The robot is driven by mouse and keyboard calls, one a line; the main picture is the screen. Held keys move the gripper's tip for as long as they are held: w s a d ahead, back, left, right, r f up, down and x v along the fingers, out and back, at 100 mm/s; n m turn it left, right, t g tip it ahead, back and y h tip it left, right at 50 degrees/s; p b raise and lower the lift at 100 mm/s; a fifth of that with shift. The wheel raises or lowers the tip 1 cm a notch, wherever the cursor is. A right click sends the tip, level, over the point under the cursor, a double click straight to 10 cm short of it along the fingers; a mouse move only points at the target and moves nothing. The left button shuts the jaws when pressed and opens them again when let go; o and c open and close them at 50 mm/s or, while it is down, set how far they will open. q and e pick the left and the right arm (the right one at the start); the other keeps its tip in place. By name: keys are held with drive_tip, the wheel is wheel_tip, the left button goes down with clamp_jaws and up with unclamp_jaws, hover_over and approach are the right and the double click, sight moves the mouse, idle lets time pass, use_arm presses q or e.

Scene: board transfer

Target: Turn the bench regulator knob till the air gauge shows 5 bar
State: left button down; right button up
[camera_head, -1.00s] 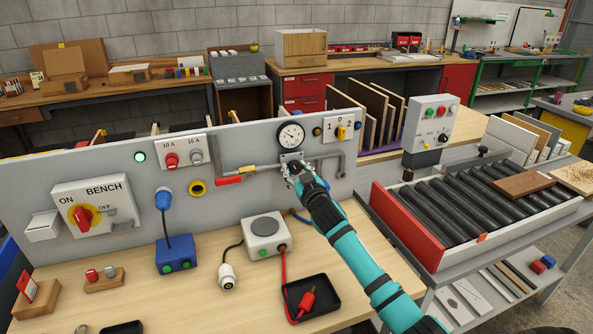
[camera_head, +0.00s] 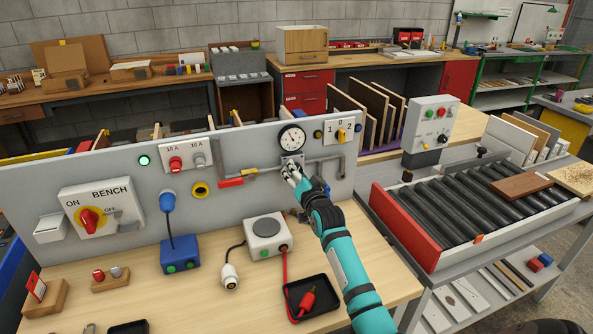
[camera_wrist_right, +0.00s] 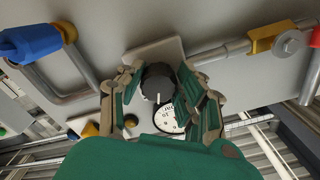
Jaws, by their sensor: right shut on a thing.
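The round white air gauge (camera_head: 292,137) with a black rim sits on the upper part of the grey bench panel (camera_head: 330,206). Its needle shows, but the scale is too small to read surely. The gauge's face is also partly visible in the right wrist view (camera_wrist_right: 170,117). The dark regulator knob (camera_wrist_right: 157,80), with a white mark line, sits between my right fingers in the right wrist view. My right gripper (camera_head: 291,172) is shut on this knob just below the gauge and hides it in the head view. My left gripper is out of view.
A pipe with a red lever (camera_head: 230,183) runs beside the regulator. A rotary switch (camera_head: 341,132) is to the right of the gauge. A white-grey box (camera_head: 266,238) and black tray (camera_head: 313,295) stand on the bench below. A roller conveyor (camera_head: 470,212) lies to the right.

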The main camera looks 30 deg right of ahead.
drive_tip(key=shift+m+p, duration=0.3)
drive_tip(key=shift+m, duration=0.9)
drive_tip(key=o, duration=1.1)
drive_tip(key=shift+o, duration=0.2)
drive_tip(key=v, duration=1.2)
